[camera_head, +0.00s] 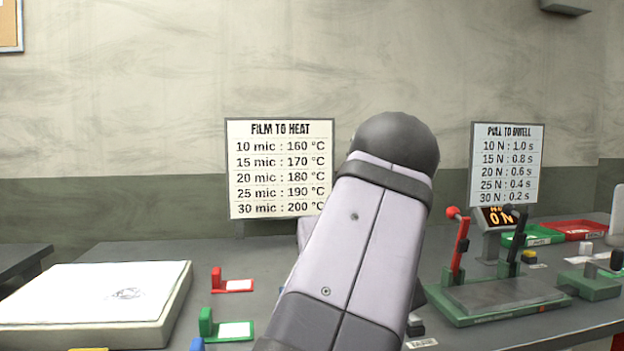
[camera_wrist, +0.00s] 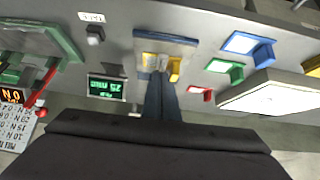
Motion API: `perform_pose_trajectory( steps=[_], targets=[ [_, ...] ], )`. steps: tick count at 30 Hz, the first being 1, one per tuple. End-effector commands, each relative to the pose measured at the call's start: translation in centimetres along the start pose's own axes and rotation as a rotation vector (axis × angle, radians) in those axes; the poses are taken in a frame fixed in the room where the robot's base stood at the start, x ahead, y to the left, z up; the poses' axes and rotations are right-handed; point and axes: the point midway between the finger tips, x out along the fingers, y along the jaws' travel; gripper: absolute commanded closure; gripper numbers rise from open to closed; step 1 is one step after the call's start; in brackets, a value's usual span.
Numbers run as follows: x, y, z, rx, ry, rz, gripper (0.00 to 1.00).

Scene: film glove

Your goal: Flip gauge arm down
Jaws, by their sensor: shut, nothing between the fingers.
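In the head view my arm hides the gripper and the gauge.
A green frame with a red lever (camera_head: 460,245) and a black lever stands at right, beside an orange-lit display (camera_head: 497,217). Red (camera_head: 232,284) and green (camera_head: 228,328) holders and a thick white-topped block (camera_head: 95,295) lie at left. Two signs stand behind.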

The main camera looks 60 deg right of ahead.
Motion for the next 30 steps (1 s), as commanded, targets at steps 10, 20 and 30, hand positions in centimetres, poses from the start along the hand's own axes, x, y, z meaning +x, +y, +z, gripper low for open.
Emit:
perform_pose_trajectory(
  steps=[10,20,30],
  targets=[
    [1.2,0.1,1.1,0.009,-0.043,-0.017,1.00],
    [-0.2,0.2,1.0,0.011,-0.036,-0.012,1.00],
    [-5.7,0.1,0.4,0.004,-0.004,-0.001,1.00]
  ],
)
